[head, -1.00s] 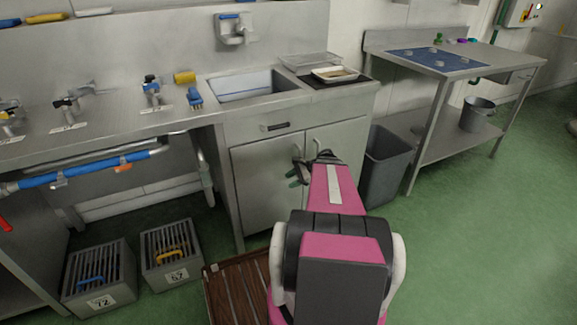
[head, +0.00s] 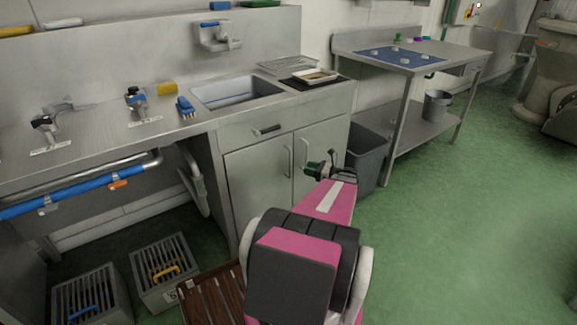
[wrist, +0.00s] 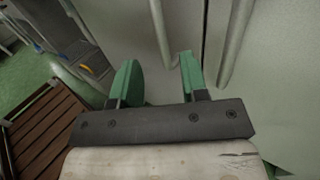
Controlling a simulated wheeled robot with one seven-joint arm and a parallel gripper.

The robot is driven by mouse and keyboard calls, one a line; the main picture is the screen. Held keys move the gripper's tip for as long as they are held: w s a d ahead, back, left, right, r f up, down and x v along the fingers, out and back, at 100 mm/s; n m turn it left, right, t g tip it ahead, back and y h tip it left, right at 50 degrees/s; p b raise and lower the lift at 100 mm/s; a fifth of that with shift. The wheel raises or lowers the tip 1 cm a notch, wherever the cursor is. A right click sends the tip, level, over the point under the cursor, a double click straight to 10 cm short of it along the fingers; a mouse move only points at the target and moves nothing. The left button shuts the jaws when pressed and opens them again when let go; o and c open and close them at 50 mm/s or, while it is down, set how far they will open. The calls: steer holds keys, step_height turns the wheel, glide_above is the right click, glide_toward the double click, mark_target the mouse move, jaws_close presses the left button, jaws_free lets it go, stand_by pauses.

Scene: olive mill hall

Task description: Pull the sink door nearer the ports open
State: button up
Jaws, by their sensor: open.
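The sink cabinet has two grey doors, both shut. The left door (head: 258,190), on the side of the labelled tap-like fittings (head: 137,104), has a vertical bar handle (head: 289,161). The right door (head: 327,143) has its own bar handle (head: 305,153) close by. My gripper (head: 318,170) is open and empty, in front of the right door's lower part in the head view. In the wrist view, the left door's handle (wrist: 160,30) ends between my green fingertips (wrist: 157,72). The right handle (wrist: 236,40) stands to their right. I cannot tell the depth gap.
A slatted wooden platform (head: 212,298) lies on the floor at lower left, with grated boxes (head: 162,262) beyond it. A grey bin (head: 368,155) stands right of the cabinet, beside a steel table (head: 412,125). The green floor at right is clear.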

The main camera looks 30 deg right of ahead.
glide_above(290, 175)
steer(key=shift+w+d, duration=0.25)
steer(key=shift+w, duration=0.05)
jaws_close()
